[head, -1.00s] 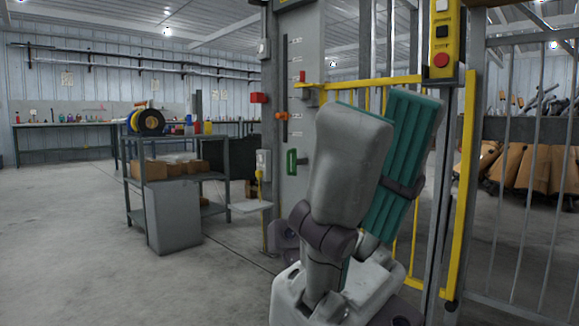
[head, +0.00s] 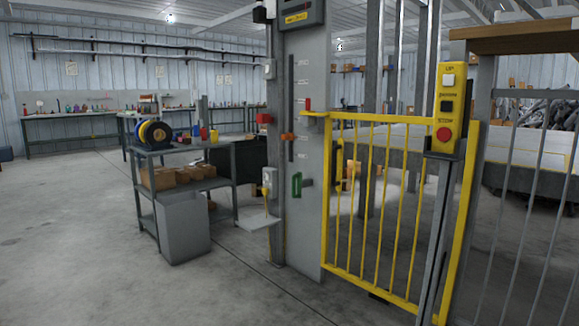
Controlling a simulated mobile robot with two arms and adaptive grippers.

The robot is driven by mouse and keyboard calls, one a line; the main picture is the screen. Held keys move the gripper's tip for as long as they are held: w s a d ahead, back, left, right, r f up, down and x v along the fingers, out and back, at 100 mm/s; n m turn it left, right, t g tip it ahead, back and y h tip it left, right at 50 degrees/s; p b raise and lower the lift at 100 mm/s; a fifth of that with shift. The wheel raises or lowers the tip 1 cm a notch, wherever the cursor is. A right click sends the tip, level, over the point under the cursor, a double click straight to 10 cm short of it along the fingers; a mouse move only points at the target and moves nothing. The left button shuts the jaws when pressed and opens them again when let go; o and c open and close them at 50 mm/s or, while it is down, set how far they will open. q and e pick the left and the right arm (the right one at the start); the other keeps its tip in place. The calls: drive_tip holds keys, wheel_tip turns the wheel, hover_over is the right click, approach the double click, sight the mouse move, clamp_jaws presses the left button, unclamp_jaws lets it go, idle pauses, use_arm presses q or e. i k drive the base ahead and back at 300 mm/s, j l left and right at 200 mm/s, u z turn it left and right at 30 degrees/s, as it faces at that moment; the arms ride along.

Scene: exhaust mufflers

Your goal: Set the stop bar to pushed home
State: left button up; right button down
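No part in view can be told for certain as the stop bar. A grey column (head: 312,235) stands at centre with a vertical slot. On or beside it are a red block (head: 265,118), an orange piece (head: 287,136) at the slot and a green handle (head: 297,187). A small red tab (head: 308,104) stands on a yellow bracket at the top of the yellow barred gate (head: 372,118), which spans from column to post. A yellow control box (head: 447,85) carries white, black and red buttons. Neither gripper is in view.
A grey shelf cart (head: 186,149) holding cardboard boxes and a cable reel stands left of the column, with a grey bin (head: 183,228) before it. Grey railings (head: 525,200) close the right side. The concrete floor (head: 70,220) at left is clear.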

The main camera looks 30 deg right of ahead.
sight(302, 183)
drive_tip(key=i+l, duration=0.4)
drive_tip(key=i+l+u, duration=0.15)
drive_tip(key=i+l, duration=0.6)
drive_tip(key=l, duration=0.2)
drive_tip(key=i+l+u, duration=0.15)
drive_tip(key=i+l, duration=0.55)
drive_tip(key=l, duration=0.3)
